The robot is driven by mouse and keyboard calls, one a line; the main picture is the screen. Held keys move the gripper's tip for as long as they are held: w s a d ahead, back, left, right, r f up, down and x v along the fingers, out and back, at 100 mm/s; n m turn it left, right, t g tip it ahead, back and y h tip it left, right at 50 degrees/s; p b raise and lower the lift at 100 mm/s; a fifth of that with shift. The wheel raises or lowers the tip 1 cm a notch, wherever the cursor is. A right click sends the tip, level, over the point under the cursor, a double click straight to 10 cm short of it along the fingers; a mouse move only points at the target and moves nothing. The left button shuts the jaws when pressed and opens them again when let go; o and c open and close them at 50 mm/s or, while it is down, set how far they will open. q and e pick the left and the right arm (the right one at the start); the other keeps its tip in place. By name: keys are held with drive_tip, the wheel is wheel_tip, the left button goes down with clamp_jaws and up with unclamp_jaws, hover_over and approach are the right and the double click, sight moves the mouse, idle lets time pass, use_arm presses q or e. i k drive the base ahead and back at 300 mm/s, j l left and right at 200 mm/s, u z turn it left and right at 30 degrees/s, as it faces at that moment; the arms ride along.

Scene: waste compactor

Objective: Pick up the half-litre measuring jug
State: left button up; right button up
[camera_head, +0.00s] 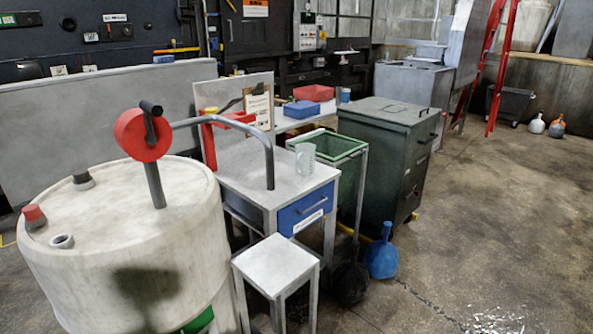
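A small clear measuring jug (305,159) stands upright on the grey top of a metal workbench (240,168), near its back right edge. Its markings are too small to read. Neither of my grippers shows in the head view, so whether they are open or shut cannot be seen.
A large whitish drum (120,250) with a red hand pump (143,135) fills the left front. The pump's bent grey spout (268,150) arches over the workbench, left of the jug. A grey stool (275,263) stands before the bench, a green bin (331,144) behind it.

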sight(305, 151)
drive_tip(key=i+l+u, duration=0.15)
drive_tip(key=i+l, duration=0.4)
drive_tip(key=i+l+u, duration=0.2)
drive_tip(key=i+l, duration=0.4)
